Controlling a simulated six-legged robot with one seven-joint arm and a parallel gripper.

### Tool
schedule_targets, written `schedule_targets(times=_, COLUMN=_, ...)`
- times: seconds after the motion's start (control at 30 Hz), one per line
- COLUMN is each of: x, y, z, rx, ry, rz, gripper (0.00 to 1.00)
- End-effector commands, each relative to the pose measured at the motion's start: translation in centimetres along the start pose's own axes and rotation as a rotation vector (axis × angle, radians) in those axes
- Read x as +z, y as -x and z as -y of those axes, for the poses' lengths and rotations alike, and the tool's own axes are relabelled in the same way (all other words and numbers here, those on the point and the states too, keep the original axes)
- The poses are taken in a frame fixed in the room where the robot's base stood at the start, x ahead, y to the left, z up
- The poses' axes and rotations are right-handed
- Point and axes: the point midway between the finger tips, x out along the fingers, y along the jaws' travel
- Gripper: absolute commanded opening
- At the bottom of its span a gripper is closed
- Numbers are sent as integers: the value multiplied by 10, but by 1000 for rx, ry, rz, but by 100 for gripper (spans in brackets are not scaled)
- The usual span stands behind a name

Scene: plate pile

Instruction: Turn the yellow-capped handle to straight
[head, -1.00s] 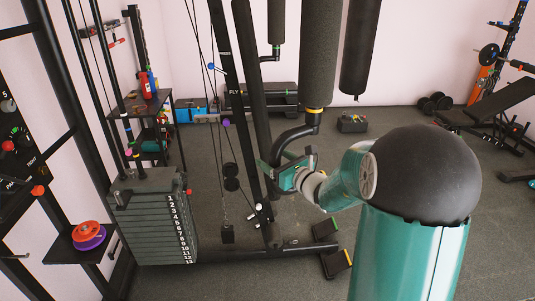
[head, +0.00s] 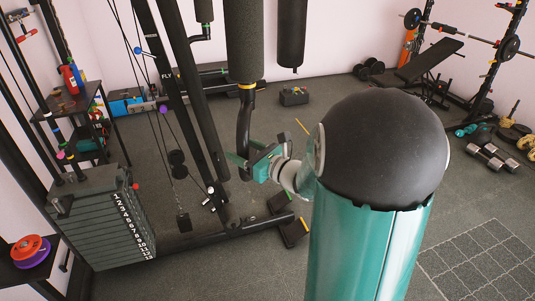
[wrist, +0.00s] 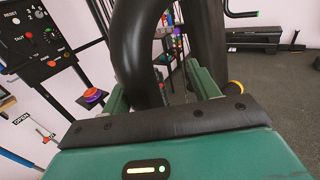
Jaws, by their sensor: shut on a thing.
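The yellow-capped handle (head: 244,125) is a black bar hanging below a thick dark pad, with a yellow band at its top. In the head view it runs nearly straight down from the band, with a slight bend. My gripper (head: 243,163) is at its lower part, coming from the right. In the wrist view a curved black bar (wrist: 138,45) passes between the green fingers of my gripper (wrist: 160,92), which are shut on it. The bar's lower end is hidden behind the gripper's dark front edge.
A weight stack (head: 108,222) stands at the left, with slanted black frame posts (head: 185,95) beside the handle. A black base bar (head: 215,236) runs along the floor below. Another hanging pad (head: 291,35) is behind.

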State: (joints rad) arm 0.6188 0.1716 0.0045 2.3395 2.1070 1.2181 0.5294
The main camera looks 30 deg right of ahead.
Motion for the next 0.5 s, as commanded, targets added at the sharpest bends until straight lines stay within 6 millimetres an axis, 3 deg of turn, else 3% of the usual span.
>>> schedule_targets(times=0.5, x=0, y=32, z=13, rx=-4, ry=1, rz=0, gripper=52)
